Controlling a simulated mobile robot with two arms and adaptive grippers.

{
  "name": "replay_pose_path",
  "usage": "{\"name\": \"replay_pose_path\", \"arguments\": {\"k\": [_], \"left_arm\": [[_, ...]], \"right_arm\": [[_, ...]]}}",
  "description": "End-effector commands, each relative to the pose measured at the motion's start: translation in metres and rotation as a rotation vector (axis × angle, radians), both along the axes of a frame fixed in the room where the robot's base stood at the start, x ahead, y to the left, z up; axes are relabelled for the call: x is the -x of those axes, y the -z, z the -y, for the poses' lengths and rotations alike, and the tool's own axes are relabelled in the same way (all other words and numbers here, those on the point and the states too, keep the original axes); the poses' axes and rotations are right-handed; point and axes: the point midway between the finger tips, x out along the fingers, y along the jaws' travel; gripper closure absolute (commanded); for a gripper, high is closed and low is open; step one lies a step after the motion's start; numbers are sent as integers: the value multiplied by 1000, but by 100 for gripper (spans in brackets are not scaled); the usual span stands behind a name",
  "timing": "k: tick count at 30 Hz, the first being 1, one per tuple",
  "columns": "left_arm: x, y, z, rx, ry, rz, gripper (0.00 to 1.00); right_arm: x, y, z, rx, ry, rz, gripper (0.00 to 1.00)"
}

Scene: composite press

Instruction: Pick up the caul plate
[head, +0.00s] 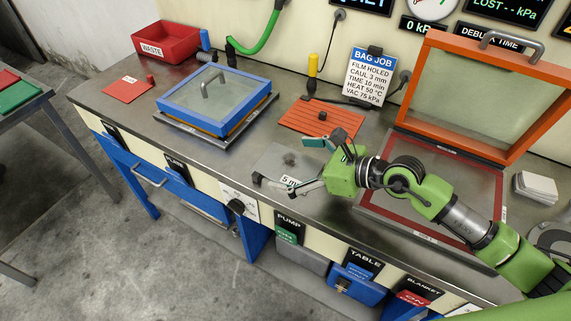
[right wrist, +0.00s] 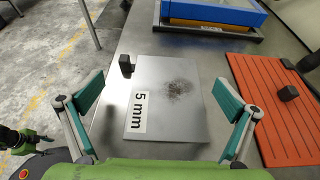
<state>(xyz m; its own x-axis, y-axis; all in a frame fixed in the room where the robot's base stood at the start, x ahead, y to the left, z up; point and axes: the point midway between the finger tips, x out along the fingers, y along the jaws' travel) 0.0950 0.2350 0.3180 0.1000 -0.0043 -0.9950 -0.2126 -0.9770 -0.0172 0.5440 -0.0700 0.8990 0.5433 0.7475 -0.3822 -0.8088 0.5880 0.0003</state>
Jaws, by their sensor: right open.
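A thin grey metal plate (head: 282,160) lies flat on the bench; its white label reads "5 mm". In the right wrist view the plate (right wrist: 180,112) has a dark speckled patch and a small black block (right wrist: 126,66) at its left edge. My right gripper (head: 290,162) is open above the plate, its teal-padded fingers spread to either side of it. It looks empty in the right wrist view (right wrist: 160,88). In the head view the gripper hides part of the plate.
An orange ribbed mat (head: 322,118) with a black knob lies beyond the plate. A blue-framed glass lid (head: 214,100) stands left, an orange-framed open lid (head: 470,95) right. A sign (head: 370,78) reads "CAUL 3 mm". A red waste bin (head: 166,42) stands at the back left.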

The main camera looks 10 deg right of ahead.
Motion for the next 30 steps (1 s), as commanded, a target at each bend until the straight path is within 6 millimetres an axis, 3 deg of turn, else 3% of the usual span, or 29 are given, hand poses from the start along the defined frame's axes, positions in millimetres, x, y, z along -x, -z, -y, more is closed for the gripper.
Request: {"name": "replay_pose_path", "arguments": {"k": [13,22,30], "left_arm": [[8,-14,-1,-2,0,-12,60],[8,-13,-1,-1,1,-11,60],[7,-13,0,-1,1,-11,60]], "right_arm": [[-30,14,-39,-1,-1,-1,0],[-32,17,-42,2,0,-1,0],[-32,18,-42,3,0,-3,70]]}}
